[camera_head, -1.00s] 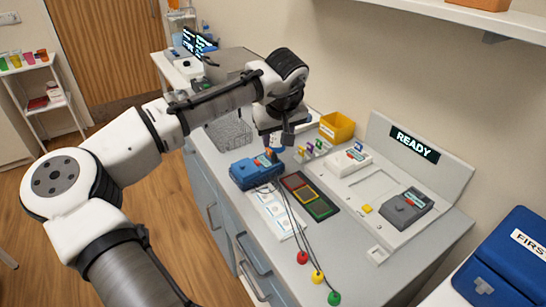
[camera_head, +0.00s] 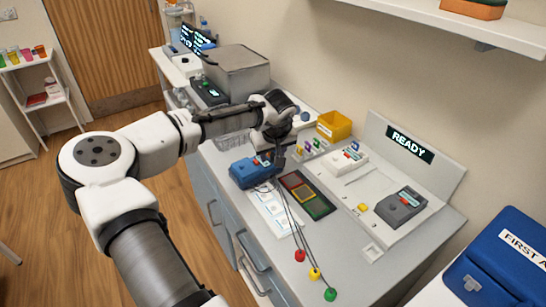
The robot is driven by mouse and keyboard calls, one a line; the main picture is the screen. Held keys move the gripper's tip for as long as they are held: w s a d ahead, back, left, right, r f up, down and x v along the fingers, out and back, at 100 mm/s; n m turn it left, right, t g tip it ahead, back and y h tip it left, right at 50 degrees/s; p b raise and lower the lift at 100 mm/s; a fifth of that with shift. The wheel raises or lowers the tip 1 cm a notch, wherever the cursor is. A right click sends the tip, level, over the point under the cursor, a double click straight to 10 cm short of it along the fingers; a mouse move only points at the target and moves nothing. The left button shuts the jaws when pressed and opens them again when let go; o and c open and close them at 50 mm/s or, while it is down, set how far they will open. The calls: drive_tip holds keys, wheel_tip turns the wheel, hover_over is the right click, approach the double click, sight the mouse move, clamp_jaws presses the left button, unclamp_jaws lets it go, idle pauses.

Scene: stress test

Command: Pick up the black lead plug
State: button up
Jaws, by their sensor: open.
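A blue device (camera_head: 252,172) stands on the counter, with dark thin leads (camera_head: 288,212) running from it toward the front. The leads end in a red (camera_head: 300,255), a yellow (camera_head: 314,273) and a green (camera_head: 330,294) round piece. I cannot make out a black plug apart from the dark gripper and leads. My gripper (camera_head: 277,162) points down at the right end of the blue device, close to where the leads start. It is open; its fingers are small and partly merge with the dark parts there, so contact cannot be told.
A tray with red, yellow and green areas (camera_head: 318,207) and a white card (camera_head: 270,208) lie in front. A yellow bin (camera_head: 334,126), a white device (camera_head: 346,158) and a grey device (camera_head: 401,207) stand to the right. A READY display (camera_head: 410,147) stands behind.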

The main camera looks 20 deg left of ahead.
clamp_jaws()
drive_tip(key=shift+r, duration=0.1)
